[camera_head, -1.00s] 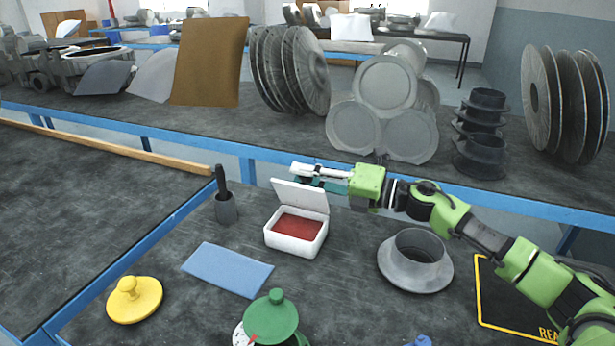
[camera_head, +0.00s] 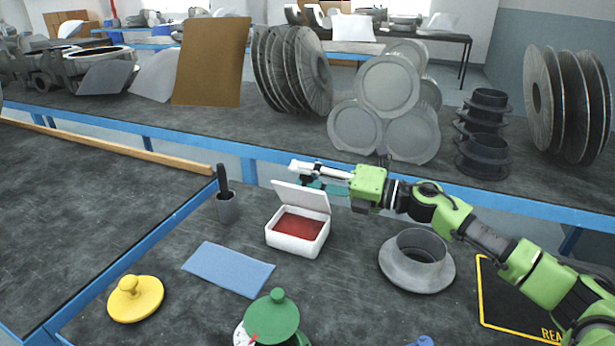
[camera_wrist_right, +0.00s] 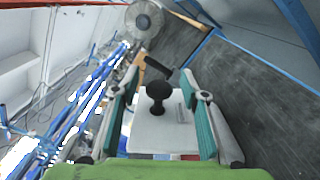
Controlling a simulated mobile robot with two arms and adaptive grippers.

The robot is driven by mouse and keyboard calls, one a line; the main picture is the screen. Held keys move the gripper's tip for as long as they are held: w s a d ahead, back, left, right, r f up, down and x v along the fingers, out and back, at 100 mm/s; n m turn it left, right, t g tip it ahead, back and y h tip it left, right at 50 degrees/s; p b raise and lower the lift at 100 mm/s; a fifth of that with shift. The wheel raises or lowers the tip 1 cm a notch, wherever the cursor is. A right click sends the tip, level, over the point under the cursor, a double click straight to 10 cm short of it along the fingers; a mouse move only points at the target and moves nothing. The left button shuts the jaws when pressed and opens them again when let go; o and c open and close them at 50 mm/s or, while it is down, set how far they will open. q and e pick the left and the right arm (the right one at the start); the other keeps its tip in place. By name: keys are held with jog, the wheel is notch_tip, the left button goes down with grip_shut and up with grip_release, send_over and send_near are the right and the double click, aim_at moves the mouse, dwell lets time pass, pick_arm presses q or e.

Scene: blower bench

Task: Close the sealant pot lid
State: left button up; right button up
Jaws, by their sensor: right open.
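The sealant pot (camera_head: 292,243) is a white box with red sealant inside, standing on the dark bench. Its white lid (camera_head: 300,196) stands raised and tilted back along the pot's far side. My right gripper (camera_head: 298,174) is just behind and above the lid's upper edge. In the right wrist view the right gripper (camera_wrist_right: 160,105) is open, its teal-padded fingers on either side of a dark round knob (camera_wrist_right: 158,91) that appears to be on the white lid (camera_wrist_right: 160,136). I cannot tell whether either finger touches it. My left gripper is not in view.
A blue cloth (camera_head: 228,269), a yellow knobbed lid (camera_head: 136,300) and a green-topped item (camera_head: 272,318) lie nearer. A grey flanged ring (camera_head: 417,265) stands right, beneath my arm.

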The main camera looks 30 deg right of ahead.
jog(key=shift+s+d+f, duration=0.1)
jog(key=shift+s+d, duration=0.3)
jog(key=shift+s, duration=0.05)
jog(key=v, duration=1)
jog(key=shift+s+d, duration=0.2)
jog(key=shift+s, duration=0.1)
